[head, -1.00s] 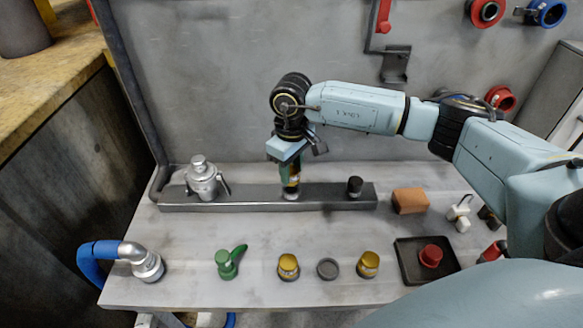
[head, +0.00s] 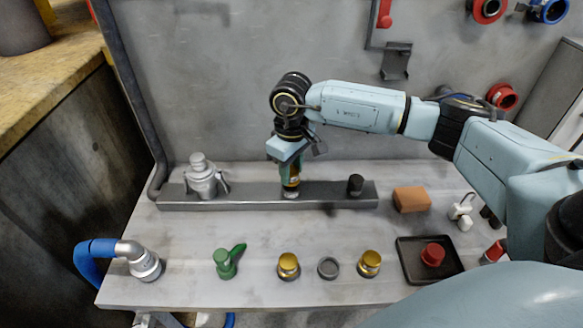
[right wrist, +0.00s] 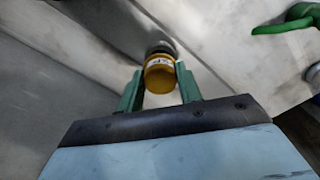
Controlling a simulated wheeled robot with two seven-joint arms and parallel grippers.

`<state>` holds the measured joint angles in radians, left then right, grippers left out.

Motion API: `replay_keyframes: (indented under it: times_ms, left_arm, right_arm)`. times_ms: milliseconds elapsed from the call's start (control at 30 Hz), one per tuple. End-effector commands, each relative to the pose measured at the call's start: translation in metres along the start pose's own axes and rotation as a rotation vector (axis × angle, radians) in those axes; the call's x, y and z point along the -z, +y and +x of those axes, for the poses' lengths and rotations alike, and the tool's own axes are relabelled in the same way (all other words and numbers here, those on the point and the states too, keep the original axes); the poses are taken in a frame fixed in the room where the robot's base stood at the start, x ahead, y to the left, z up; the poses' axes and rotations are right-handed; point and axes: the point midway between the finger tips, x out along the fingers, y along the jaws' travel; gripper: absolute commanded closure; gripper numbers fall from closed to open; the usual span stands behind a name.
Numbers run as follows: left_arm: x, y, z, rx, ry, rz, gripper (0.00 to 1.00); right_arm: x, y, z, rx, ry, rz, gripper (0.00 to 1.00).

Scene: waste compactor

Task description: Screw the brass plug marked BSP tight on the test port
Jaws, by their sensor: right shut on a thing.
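My right gripper (head: 291,174) points down over the middle of the grey metal rail on the bench. Its green fingers are shut on a brass plug (right wrist: 160,74), seen between them in the right wrist view with a pale label too small to read. The plug is upright at the rail's middle port (head: 291,193), at or on its top; I cannot tell how far it is threaded. Two more brass plugs stand in front on the bench, one at the left (head: 288,266) and one at the right (head: 369,263). My left gripper is not in view.
On the rail are a silver coupling (head: 201,178) and a black cap (head: 355,184). A blue hose elbow (head: 146,264), green handled part (head: 225,262), grey ring (head: 328,268), black tray (head: 410,267) with a red cap (head: 432,254), and brown block (head: 411,199) stand on the bench.

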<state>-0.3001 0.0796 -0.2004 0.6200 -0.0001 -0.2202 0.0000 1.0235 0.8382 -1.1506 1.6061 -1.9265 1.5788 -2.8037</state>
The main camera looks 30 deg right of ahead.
Motion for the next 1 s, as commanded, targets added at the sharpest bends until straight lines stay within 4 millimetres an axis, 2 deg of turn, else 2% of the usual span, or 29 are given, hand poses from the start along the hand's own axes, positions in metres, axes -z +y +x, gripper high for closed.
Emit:
replay_keyframes:
  times_ms: [700,1000]
  left_arm:
    - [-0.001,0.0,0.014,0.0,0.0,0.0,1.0]
    - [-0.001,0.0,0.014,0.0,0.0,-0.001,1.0]
  right_arm:
    - [0.0,0.0,0.014,0.0,0.001,0.001,0.87]
    - [0.0,0.0,0.014,0.0,0.001,0.001,0.87]
